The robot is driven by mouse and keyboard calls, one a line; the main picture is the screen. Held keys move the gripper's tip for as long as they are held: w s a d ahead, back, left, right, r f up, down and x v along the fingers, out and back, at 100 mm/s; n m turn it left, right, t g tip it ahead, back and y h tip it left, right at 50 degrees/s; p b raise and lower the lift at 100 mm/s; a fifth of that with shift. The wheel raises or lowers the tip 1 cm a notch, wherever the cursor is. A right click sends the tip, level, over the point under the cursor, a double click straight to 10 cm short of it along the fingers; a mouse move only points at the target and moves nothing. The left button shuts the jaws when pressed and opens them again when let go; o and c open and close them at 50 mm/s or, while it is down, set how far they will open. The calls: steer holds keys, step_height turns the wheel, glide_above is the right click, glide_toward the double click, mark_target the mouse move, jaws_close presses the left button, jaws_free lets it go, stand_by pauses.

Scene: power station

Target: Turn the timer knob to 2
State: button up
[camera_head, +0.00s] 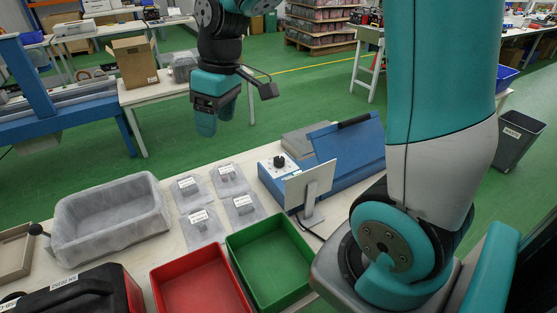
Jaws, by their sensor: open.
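The timer knob (279,161) is a small black knob on the white top panel of a blue box-shaped device (341,150) on the table. The marks around it are too small to read, so I cannot tell its setting. My gripper (217,118) hangs above and beyond the table's far edge, up and to the left of the knob in the picture. It points down, is apart from the knob and holds nothing that I can see. Its fingers overlap in this view.
A white panel on a stand (311,186) stands in front of the device. A green tray (268,262), a red tray (200,284), a grey bin (110,220) and several labelled clear bags (229,180) lie left of it. The air between gripper and knob looks free.

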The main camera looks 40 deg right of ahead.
steer(key=w+d+f+m+h, duration=0.1)
steer(key=w+d+f, duration=0.2)
steer(key=d, duration=0.4)
steer(key=w+d+f, duration=0.3)
steer(key=w+d, duration=0.1)
steer(key=d, duration=0.3)
steer(key=g+h+b, duration=0.1)
glide_toward(279, 158)
steer(key=shift+m, duration=0.4)
step_height(279, 158, down, 9)
steer(key=p, duration=0.2)
steer(key=shift+s+a+r+p, duration=0.15)
steer(key=shift+r+p, duration=0.05)
steer(key=shift+p, duration=0.15)
steer(key=shift+f, duration=0.6)
steer(key=c, duration=0.9)
